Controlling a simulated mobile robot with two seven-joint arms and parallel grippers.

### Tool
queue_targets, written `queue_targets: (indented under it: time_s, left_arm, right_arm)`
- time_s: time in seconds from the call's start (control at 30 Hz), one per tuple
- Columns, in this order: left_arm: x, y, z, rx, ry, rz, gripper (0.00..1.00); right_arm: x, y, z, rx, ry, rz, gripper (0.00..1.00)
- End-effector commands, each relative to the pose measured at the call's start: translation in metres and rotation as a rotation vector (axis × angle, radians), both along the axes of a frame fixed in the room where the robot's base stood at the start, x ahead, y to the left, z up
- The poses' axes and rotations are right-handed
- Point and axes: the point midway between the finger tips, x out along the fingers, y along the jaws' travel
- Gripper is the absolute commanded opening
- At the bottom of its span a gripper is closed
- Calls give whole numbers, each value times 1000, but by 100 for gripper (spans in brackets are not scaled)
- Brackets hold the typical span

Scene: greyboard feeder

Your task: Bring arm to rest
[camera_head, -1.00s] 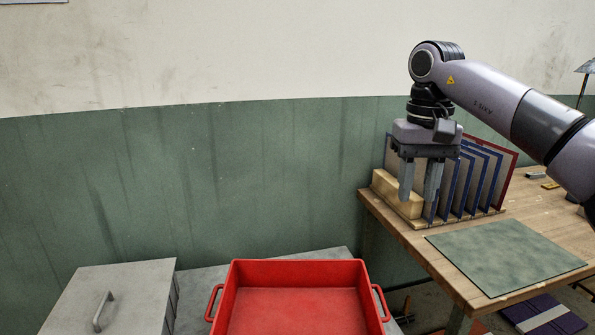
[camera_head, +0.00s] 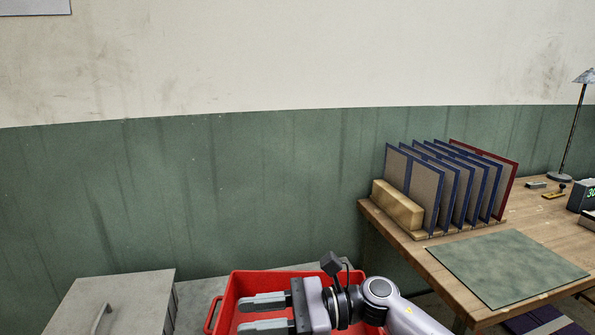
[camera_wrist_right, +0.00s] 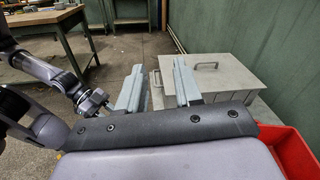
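My right gripper (camera_head: 243,313) is low in the head view, over the red bin (camera_head: 234,290). Its two grey fingers point left, lie flat and have a clear gap between them. It is open and empty. In the right wrist view, the open fingers (camera_wrist_right: 159,82) point away, with nothing between them. The red bin's edge also shows at the right of that view (camera_wrist_right: 292,150). Parts of a grey arm (camera_wrist_right: 50,75) show at the left of the wrist view, but no clear fingers can be made out there. No left arm shows in the head view.
A wooden table (camera_head: 405,238) at the right bears a rack of several framed boards (camera_head: 425,190), a green mat (camera_head: 505,265) and a lamp (camera_head: 583,78). A grey cabinet (camera_head: 120,290) stands left of the bin.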

Motion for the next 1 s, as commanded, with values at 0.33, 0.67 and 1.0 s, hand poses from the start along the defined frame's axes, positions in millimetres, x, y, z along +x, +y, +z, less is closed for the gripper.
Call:
queue_targets:
  time_s: [0.33,0.67,1.0]
  left_arm:
    - [0,0,0,0,0,0,34]
    - [0,0,0,0,0,0,34]
    - [0,0,0,0,0,0,34]
  right_arm:
    - [3,-34,-23,492,967,-314,34]
    - [-8,-126,-112,1016,1894,-525,34]
    - [-97,-221,-230,-1618,-2521,627,34]
